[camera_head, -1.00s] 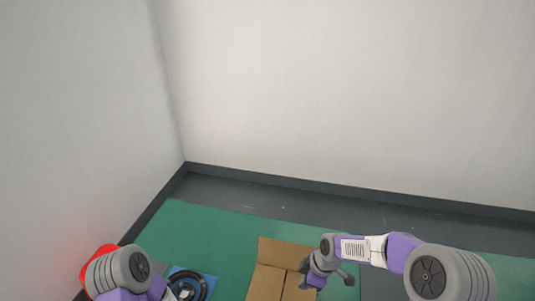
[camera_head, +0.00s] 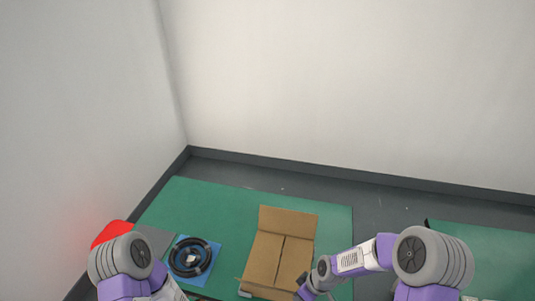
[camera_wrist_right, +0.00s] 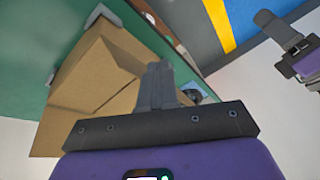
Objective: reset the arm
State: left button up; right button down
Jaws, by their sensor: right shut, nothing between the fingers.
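My right arm comes in from the right in the head view, its wrist (camera_head: 323,272) low beside the right edge of the cardboard box (camera_head: 279,262). In the right wrist view my right gripper (camera_wrist_right: 158,72) is shut and empty, with the box (camera_wrist_right: 95,80) behind it. My left arm (camera_head: 125,262) is at the lower left of the head view, its gripper below the frame. A gripper, apparently my left one (camera_wrist_right: 284,38), shows at the upper right of the wrist view; its jaw state is unclear.
A black cable coil (camera_head: 190,271) lies on a blue sheet (camera_head: 213,248) left of the box. A green mat (camera_head: 215,206) lies beneath, with another green mat (camera_head: 480,238) at the right. A red object (camera_head: 112,231) is behind my left arm. White walls (camera_head: 350,90) stand behind.

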jog(key=s+f+m, duration=0.5)
jog(key=s+m, duration=0.1)
jog(key=s, duration=0.2)
jog(key=s+f+m, duration=0.5)
jog(key=s+m, duration=0.1)
jog(key=s, duration=0.1)
pick_arm(q)
notch_tip(320, 180, down, 15)
jog(key=b, duration=1.5)
jog(key=shift+s, duration=0.25)
pick_arm(e)
notch_tip(320, 180, down, 14)
jog(key=shift+w+a+f, duration=0.2)
jog(key=shift+a, duration=0.05)
